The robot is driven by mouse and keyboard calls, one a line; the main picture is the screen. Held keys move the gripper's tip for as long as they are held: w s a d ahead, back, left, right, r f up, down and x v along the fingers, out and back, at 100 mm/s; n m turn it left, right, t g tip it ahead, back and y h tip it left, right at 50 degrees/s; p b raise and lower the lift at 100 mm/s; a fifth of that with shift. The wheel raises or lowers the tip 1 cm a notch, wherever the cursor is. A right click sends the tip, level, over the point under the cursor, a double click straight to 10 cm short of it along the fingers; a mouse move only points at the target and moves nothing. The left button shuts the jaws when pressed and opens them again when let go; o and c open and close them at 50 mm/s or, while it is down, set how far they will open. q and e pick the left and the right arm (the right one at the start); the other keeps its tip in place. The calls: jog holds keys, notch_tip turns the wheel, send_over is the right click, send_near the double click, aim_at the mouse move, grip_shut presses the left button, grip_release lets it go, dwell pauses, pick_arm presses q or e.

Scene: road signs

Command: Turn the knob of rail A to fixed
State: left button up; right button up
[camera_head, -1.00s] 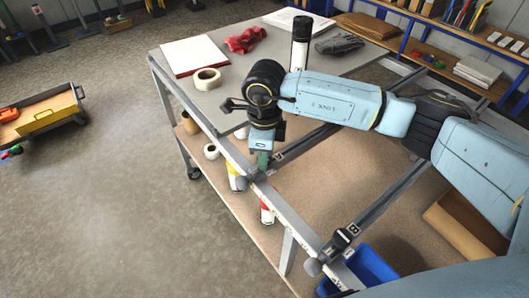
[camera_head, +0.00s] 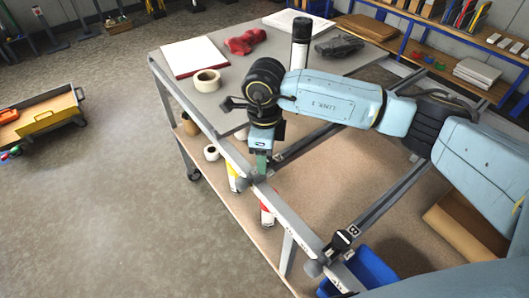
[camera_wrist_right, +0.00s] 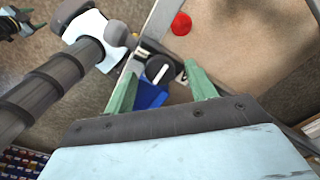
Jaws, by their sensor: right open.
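Rail A (camera_head: 308,142) is the grey rail whose near end meets the table frame by my right gripper (camera_head: 262,168). In the right wrist view a round black knob (camera_wrist_right: 158,68) with a white pointer bar lies between the two green fingertips of this gripper (camera_wrist_right: 161,84). The fingers are apart, one on either side of the knob in the picture; contact is not visible. In the head view the gripper hides the knob. The rail's position markings are too small to read. My left gripper is not in the head view.
Rail B (camera_head: 385,200), with a clamp block (camera_head: 342,240) marked B, runs beside rail A. A blue bin (camera_head: 372,270) sits below it. The floor at left is mostly clear.

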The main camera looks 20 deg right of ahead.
notch_tip(320, 180, up, 13)
jog(key=shift+b, duration=0.35)
jog(key=shift+f, duration=0.1)
